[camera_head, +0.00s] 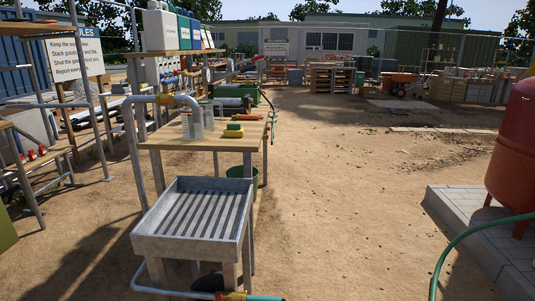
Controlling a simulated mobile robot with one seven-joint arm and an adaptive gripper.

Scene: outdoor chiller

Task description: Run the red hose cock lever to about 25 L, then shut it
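A brass-coloured fitting with a small red part (232,296) shows at the bottom edge, on the end of a grey pipe (165,292). A green hose end (265,298) joins it on the right. The fitting is cut off by the frame, so I cannot tell whether this red part is the hose cock lever or how it is set. A yellow-orange valve body (164,98) sits on a thick grey pipe (187,102) above the wooden bench. No readable litre gauge shows. My gripper is not in view.
A slatted metal tray (148,246) stands in front of the wooden bench (165,142), which holds bottles and small tools. A red tank (514,150) stands on a paved plinth (480,238) at right, with a green hose (452,248) nearby. Sandy ground between is clear.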

